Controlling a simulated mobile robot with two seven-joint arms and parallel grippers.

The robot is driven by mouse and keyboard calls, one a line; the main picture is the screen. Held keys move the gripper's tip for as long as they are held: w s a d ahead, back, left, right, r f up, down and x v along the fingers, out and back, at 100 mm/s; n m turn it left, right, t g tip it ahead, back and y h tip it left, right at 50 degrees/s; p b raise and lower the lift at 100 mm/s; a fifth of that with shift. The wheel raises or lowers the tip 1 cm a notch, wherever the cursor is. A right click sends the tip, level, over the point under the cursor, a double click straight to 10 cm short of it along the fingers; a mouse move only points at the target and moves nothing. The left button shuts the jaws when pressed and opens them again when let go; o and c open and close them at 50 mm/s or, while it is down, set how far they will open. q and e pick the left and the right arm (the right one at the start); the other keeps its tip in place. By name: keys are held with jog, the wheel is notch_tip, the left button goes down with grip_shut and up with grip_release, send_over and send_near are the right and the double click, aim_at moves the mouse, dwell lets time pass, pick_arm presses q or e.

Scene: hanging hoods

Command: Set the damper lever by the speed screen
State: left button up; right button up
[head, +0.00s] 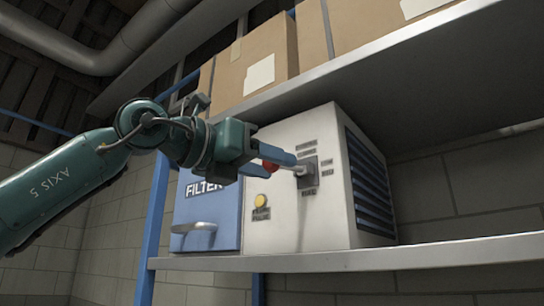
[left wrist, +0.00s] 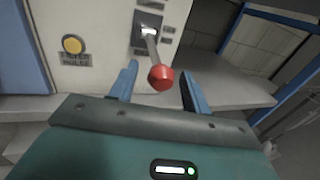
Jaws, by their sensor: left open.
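The damper lever (head: 292,169) is a metal rod coming out of a dark slotted plate (head: 309,181) on the front of a white unit (head: 272,211). Its red knob (left wrist: 161,77) shows in the left wrist view between the two blue fingers of my left gripper (head: 284,159). The fingers are apart, one on each side of the knob, with visible gaps. In the head view a finger partly hides the knob. Small labels surround the plate, too small to read. I see no speed screen in either view. My right gripper is not in view.
The unit stands on a metal shelf (head: 430,254) beside a blue filter box (head: 205,213) with a handle. A yellow button (head: 261,200) is left of the lever. An upper shelf (head: 400,62) with cardboard boxes (head: 258,60) hangs above. Space right of the unit is clear.

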pick_arm(q)
jog(key=shift+w+d, duration=0.3)
jog(key=shift+d, duration=0.05)
grip_shut()
dwell(0.4)
